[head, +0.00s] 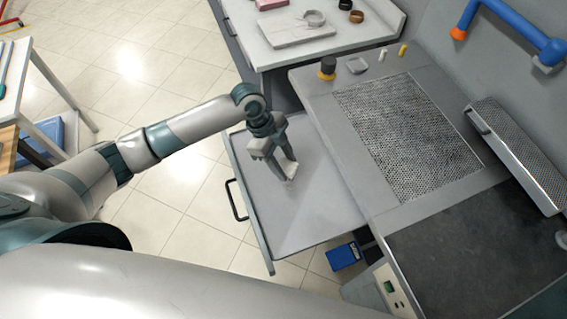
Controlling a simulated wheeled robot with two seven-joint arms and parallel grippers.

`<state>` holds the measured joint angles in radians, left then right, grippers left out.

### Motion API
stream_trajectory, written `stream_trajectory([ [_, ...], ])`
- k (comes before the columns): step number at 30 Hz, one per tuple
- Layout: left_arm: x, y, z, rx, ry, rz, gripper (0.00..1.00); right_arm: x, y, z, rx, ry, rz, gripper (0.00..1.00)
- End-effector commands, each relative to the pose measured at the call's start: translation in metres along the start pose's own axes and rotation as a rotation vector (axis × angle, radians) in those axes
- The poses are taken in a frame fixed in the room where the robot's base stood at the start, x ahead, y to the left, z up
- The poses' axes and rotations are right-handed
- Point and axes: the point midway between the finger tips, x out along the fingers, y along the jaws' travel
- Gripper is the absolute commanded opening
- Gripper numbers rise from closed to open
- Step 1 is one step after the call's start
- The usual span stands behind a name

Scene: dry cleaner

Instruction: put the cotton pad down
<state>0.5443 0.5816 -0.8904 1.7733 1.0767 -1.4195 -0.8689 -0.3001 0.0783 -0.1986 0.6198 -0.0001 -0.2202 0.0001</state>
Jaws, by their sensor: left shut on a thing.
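My left gripper (287,169) reaches in from the left and points down over the open grey drawer (315,215). It is shut on a small whitish thing at its fingertips, which I take to be the cotton pad (291,173). The fingers hide most of the pad. I cannot tell whether the pad touches the drawer's surface or hangs just above it. The rest of the drawer looks empty. My right gripper is not in view.
A work table with a perforated panel (405,130) and a dark plate (480,255) stands to the right. A small dark pot (327,68) and a grey dish (357,65) sit at its far edge. A white counter (345,48) stands behind. A blue box (343,257) is below the drawer.

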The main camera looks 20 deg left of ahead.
Motion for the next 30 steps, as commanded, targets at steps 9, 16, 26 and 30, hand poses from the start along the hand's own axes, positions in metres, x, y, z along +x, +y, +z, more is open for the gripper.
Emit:
stream_trajectory([
  [9,0.0,0.0,0.0,0.0,0.0,0.0,0.22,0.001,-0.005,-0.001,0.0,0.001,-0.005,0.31],
  [16,0.0,0.0,0.0,-0.003,0.0,-0.002,0.22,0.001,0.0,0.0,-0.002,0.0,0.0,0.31],
  [26,-0.013,-0.013,0.004,-0.157,-0.001,-0.071,0.22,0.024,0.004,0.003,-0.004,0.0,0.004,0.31],
  [30,-0.026,-0.021,0.007,-0.308,0.0,-0.135,0.22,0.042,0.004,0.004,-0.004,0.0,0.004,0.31],
])
